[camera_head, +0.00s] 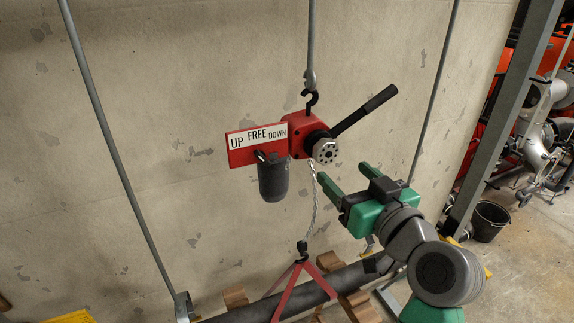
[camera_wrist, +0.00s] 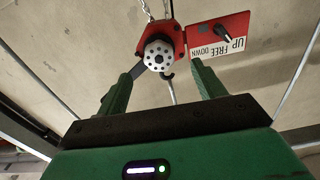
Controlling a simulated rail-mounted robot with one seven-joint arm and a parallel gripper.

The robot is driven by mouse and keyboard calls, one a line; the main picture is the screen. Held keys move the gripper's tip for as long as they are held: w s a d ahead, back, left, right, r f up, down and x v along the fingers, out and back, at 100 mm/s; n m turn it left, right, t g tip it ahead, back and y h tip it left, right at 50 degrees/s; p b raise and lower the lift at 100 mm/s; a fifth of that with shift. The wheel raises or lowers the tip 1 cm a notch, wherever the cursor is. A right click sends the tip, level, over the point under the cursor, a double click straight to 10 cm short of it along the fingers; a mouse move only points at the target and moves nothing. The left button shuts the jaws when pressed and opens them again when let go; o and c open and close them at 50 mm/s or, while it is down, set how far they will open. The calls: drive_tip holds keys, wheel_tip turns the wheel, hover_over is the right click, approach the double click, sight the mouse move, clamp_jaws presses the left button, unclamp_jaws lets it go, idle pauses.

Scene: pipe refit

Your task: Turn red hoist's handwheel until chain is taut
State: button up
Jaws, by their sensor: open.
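The red hoist (camera_head: 301,132) hangs by a black hook from a grey rod. Its plate reads UP, FREE, DOWN, with a small selector lever (camera_head: 261,157) by the lettering. The round grey handwheel (camera_head: 325,151) with holes is on the hoist's front; it also shows in the wrist view (camera_wrist: 158,54). A black-gripped lever (camera_head: 364,110) points up right. The chain (camera_head: 315,200) runs down to a black hook above red slings (camera_head: 300,285); I cannot tell if it is taut. My green gripper (camera_head: 325,181) is open and empty, below the handwheel and apart from it.
A dark pipe (camera_head: 270,303) lies below, on brown wooden supports (camera_head: 236,296). Slanted grey rods (camera_head: 122,165) hang on either side. A black cylindrical container (camera_head: 273,182) hangs under the hoist. A bucket (camera_head: 488,220) stands at right beside a grey post (camera_head: 500,120).

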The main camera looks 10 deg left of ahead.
sight(328, 156)
drive_tip(key=p+x, duration=0.1)
drive_tip(key=x, duration=0.5)
drive_tip(key=shift+w+a+r+p, duration=0.1)
drive_tip(key=shift+w+r+p, duration=0.1)
drive_tip(key=shift+w+p, duration=0.2)
drive_tip(key=shift+w+a+f, duration=0.1)
drive_tip(key=shift+w+a, duration=0.1)
drive_tip(key=shift+w, duration=0.15)
drive_tip(key=c, duration=1)
